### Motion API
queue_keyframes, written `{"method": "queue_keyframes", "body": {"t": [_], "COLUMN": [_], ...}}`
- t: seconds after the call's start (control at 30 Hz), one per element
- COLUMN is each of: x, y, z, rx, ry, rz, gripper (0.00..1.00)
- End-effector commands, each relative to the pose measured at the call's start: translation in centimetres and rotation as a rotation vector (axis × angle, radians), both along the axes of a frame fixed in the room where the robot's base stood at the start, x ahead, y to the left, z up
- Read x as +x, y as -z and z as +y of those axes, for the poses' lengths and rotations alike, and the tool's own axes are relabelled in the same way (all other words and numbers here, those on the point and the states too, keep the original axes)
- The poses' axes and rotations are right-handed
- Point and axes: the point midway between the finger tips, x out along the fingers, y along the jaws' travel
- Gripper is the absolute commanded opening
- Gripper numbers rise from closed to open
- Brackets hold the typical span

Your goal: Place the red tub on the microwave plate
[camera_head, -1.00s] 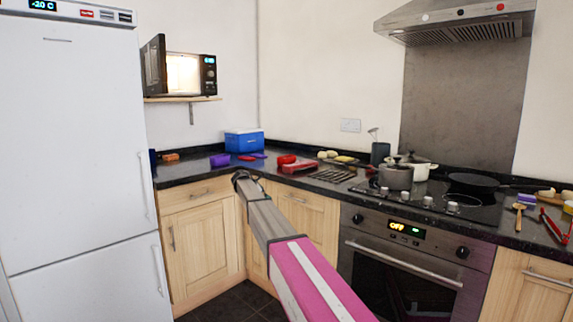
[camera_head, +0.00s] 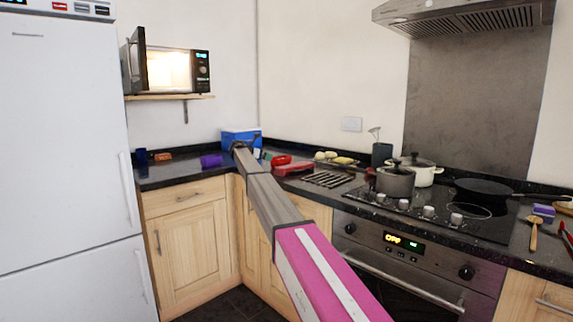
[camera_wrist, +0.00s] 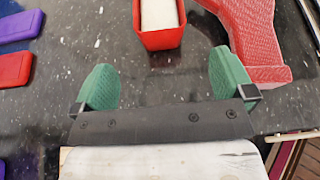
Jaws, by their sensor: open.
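The red tub (camera_wrist: 160,38) has a white inside or content and stands on the dark counter at the top of the wrist view. The microwave (camera_head: 165,70) is on a wall shelf at the upper left, door open and lit inside. Its plate cannot be made out in the glare.
A larger red object (camera_wrist: 255,40) lies close beside the right finger. Purple blocks (camera_wrist: 20,28) and a red piece (camera_wrist: 12,70) lie left of the gripper. A blue box (camera_head: 232,137) is behind the arm's end. Pots (camera_head: 396,181) and a pan (camera_head: 483,189) are on the hob.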

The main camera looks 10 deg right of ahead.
Motion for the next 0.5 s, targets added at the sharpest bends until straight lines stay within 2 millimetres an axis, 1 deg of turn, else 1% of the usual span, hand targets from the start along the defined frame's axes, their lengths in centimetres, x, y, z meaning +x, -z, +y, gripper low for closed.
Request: {"method": "queue_keyframes", "body": {"t": [0.17,0.4,0.5], "x": [0.8,2.6,3.0], "y": [0.5,1.8,2.1], "z": [-0.9,-3.6,-4.2], "rx": [-0.002,-0.001,-0.001], "ry": [-0.001,0.001,0.0], "rz": [0.001,0.001,-0.001], "gripper": [1.0,1.0,1.0]}}
